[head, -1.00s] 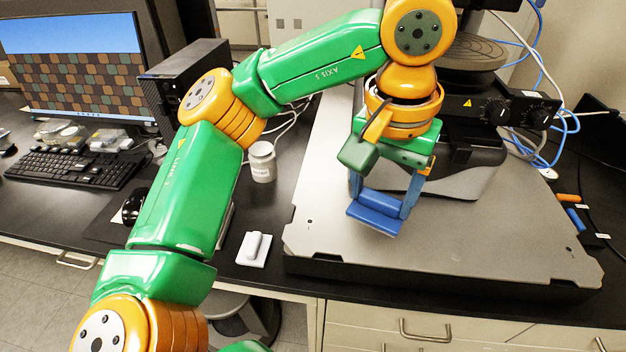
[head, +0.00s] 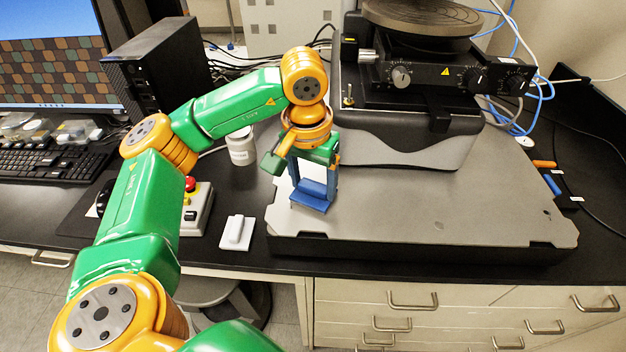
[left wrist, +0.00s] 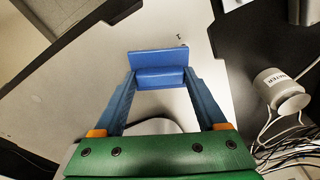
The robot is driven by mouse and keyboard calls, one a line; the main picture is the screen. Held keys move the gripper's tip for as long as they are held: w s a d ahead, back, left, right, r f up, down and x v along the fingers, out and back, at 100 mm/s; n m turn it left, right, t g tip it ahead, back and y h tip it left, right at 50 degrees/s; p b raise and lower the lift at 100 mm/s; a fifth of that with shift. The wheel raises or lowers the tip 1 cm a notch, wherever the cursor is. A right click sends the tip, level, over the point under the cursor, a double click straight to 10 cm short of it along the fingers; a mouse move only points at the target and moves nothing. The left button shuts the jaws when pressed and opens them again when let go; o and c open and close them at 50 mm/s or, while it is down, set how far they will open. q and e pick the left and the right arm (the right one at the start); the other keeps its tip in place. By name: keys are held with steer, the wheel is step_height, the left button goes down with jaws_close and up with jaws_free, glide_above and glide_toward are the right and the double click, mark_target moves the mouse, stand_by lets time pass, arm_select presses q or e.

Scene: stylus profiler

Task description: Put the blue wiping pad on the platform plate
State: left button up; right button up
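The blue wiping pad (head: 310,201) is held in my left gripper (head: 314,184), over the left part of the grey platform plate (head: 400,225). In the left wrist view the pad (left wrist: 158,57) is a flat blue piece with a raised block, and the two blue-grey fingers (left wrist: 160,80) close on the block's ends. The grey plate (left wrist: 185,28) shows behind it. The pad looks low and close to the plate, but I cannot tell whether it touches. My right gripper is not in view.
A dark instrument with a round stage (head: 425,15) stands at the plate's back. A white pad (head: 232,244), a control box with a red button (head: 196,210) and a white jar (head: 241,148) are left of the plate. The plate's front and right are clear.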

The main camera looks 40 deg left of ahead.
mark_target(310, 199)
arm_select(q)
steer(key=o, duration=0.3)
steer(key=shift+o, duration=0.2)
steer(key=shift+r, duration=0.35)
step_height(310, 199, up, 12)
steer(key=s+p, duration=0.1)
steer(key=p, duration=0.2)
steer(key=shift+s+d+f+p, duration=0.15)
steer(key=shift+s+f+p, duration=0.1)
steer(key=shift+p, duration=0.1)
steer(key=shift+w, duration=0.1)
